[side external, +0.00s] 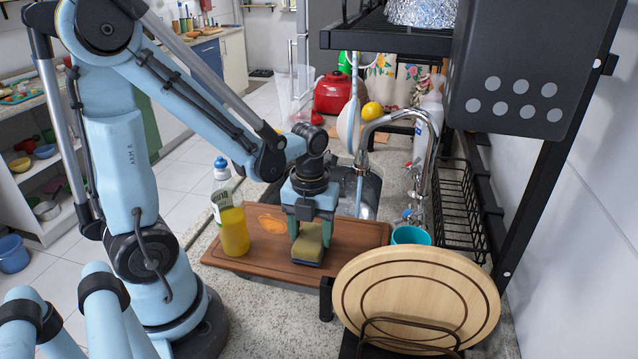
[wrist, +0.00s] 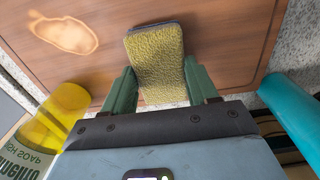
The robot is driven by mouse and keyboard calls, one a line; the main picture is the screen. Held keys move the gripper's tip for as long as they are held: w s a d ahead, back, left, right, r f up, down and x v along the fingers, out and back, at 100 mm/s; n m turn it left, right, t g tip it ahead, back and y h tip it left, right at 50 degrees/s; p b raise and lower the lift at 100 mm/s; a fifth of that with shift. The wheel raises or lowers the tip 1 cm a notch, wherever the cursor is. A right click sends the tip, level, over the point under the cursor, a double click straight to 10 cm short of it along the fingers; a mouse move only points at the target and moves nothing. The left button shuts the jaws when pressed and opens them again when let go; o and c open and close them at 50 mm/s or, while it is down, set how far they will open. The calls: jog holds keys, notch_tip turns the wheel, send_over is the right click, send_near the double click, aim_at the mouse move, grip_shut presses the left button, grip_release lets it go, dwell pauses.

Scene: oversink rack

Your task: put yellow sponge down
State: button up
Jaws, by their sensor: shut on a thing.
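The board (wrist: 225,35) fills the background there. Part of the sponge is hidden by the fingers.
A yellow dish soap bottle (side external: 233,228) stands close to the left of my gripper. A teal cup (side external: 411,236) is to the right, near the faucet (side external: 431,150). A round wooden board (side external: 417,300) stands in a rack in front. An orange-brown patch marks the board's left part.

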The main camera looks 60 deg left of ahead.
jog(key=shift+f, duration=0.25)
jog(key=o, duration=0.9)
jog(key=shift+o, duration=0.2)
notch_tip(320, 180, up, 12)
jog(key=n+t, duration=0.7)
jog(key=n, duration=2)
send_over(322, 244)
jog(key=d, duration=0.3)
jog(key=shift+w+a+f, duration=0.25)
jog(key=shift+w+f, duration=0.05)
jog(key=shift+f, duration=0.15)
